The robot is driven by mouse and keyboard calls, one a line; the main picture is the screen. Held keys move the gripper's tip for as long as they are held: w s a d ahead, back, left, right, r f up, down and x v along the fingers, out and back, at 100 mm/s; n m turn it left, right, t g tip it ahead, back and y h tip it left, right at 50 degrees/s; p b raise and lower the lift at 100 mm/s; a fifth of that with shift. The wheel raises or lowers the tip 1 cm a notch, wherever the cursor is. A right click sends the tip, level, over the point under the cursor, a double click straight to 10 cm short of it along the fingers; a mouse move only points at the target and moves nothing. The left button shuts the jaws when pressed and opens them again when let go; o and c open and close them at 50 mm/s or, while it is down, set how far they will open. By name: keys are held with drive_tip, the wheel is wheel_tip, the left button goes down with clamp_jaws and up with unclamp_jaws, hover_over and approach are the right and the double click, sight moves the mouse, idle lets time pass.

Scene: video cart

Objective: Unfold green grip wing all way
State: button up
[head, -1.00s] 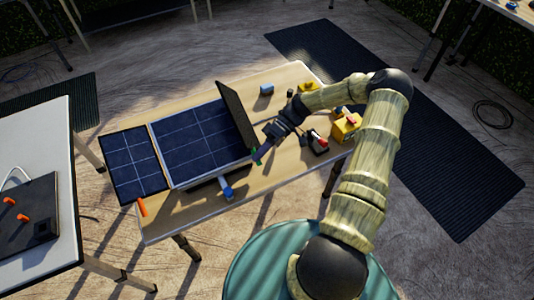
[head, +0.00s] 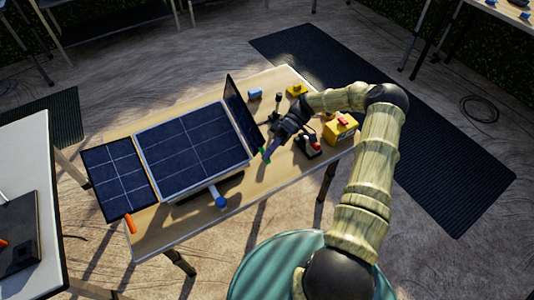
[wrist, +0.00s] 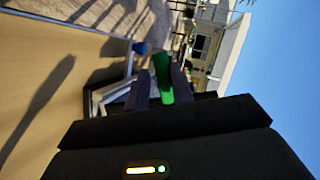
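The solar panel's right wing (head: 243,112) stands steeply up from the right edge of the middle panel (head: 195,145), its dark face toward the panel. A small green grip (head: 265,155) is at its near lower corner. My gripper (head: 271,149) is at this grip, coming from the right. In the wrist view the green grip (wrist: 162,78) sits between my two fingers (wrist: 160,92), close against them, so the gripper looks shut on it. The left wing (head: 118,178), with an orange grip (head: 130,223), lies out flat.
A blue knob (head: 220,202) sticks out at the panel's front. On the table's right are a black-and-red device (head: 308,145), a yellow box (head: 340,128), a yellow piece (head: 296,90) and a blue cylinder (head: 255,94). Bare tabletop (head: 262,185) lies right of the panel.

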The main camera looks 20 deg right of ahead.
drive_tip(key=shift+o, duration=0.2)
drive_tip(key=shift+d+f, duration=0.2)
drive_tip(key=shift+f, duration=0.2)
drive_tip(key=o, duration=0.6)
drive_tip(key=shift+c, duration=0.2)
drive_tip(key=shift+r, duration=0.1)
drive_tip(key=shift+w, duration=0.1)
